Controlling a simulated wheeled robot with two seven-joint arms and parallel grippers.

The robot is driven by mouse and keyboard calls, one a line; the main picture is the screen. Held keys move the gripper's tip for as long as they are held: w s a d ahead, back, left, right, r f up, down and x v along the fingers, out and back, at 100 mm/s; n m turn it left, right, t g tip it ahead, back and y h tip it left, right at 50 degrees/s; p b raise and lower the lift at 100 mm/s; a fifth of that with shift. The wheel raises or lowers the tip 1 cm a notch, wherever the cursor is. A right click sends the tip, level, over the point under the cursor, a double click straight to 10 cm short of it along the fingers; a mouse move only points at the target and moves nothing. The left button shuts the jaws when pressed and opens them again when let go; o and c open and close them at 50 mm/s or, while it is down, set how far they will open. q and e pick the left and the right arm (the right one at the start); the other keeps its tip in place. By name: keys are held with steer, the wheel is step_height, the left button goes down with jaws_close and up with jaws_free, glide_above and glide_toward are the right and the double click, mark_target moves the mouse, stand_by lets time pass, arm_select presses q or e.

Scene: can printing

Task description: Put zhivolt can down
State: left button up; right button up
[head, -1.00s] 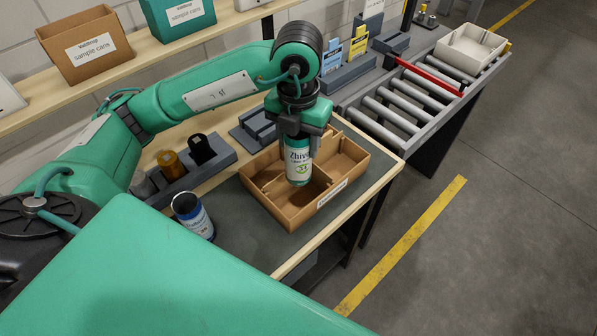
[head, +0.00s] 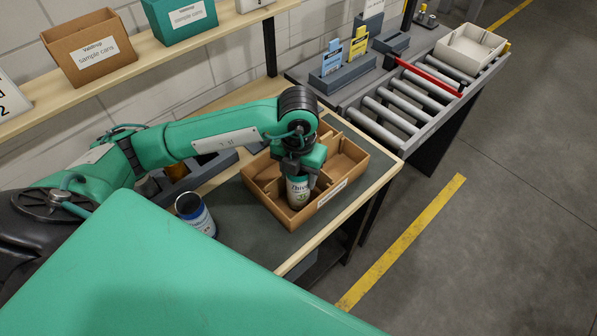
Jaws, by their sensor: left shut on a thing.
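The Zhivolt can (head: 299,190) is white and green, upright, with its label facing the camera. It is inside the brown divided box (head: 333,198) on the bench, in the compartment nearest the camera. My left gripper (head: 298,176) is shut on the can's top from above. The can's lower end is hidden by the box's front wall, so I cannot tell whether it touches the box floor. My right gripper is not in view.
A roller conveyor (head: 400,110) with a red bar (head: 430,78) and a pale tray (head: 470,48) lies to the right. A shelf (head: 150,57) with sample-can boxes runs behind.

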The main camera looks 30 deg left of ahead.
arm_select(q)
steer(key=shift+f, duration=0.15)
steer(key=o, duration=0.9)
steer(key=shift+o, duration=0.2)
steer(key=shift+r, duration=0.35)
step_height(320, 180, up, 10)
steer(key=shift+f+b, duration=0.15)
steer(key=shift+b, duration=1)
steer(key=shift+r, duration=1)
